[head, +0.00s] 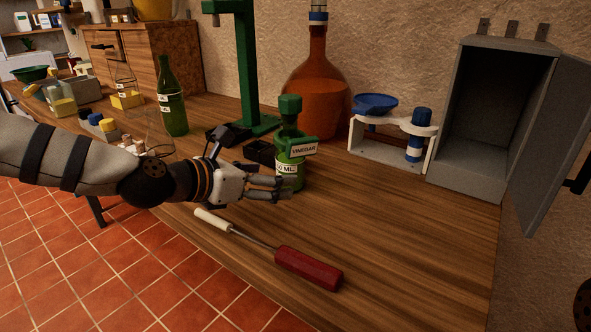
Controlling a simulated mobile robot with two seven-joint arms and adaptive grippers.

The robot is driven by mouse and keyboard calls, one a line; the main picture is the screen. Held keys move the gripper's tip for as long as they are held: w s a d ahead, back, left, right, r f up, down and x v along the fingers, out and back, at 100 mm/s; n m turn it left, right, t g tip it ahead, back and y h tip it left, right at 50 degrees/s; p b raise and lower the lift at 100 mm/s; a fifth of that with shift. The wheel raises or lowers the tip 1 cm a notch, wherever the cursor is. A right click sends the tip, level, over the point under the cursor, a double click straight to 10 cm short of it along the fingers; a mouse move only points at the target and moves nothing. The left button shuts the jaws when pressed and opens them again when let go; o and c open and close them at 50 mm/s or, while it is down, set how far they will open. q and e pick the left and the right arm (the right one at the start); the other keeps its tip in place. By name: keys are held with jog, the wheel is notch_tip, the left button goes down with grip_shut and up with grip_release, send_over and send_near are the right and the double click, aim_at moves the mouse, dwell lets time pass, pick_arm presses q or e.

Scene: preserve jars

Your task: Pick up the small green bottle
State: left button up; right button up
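The small green bottle (290,150) stands upright on the wooden workbench. It has a green stopper, a tag reading VINEGAR and a white label partly reading ML. My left gripper (285,187) is at the lower part of the bottle, its fingers pointing right and overlapping the bottle's base in the picture. Whether the fingers touch it or close on it cannot be told. A taller dark green bottle (171,105) stands farther back to the left. My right gripper is not in view.
A red-handled tool (308,268) lies near the front edge. A green press stand (247,75), an orange flask (316,95) and a white stand with a blue bowl (375,104) are behind. A grey cabinet (470,183) stands open at right. The right front of the bench is clear.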

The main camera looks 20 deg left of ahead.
aim_at(280, 173)
pick_arm(q)
jog(key=b+x, duration=0.1)
jog(key=x, duration=0.5)
jog(key=shift+w, duration=0.1)
jog(key=shift+r, duration=0.25)
jog(key=c, duration=1.4)
jog(key=shift+o, duration=0.2)
jog(key=shift+r, duration=0.15)
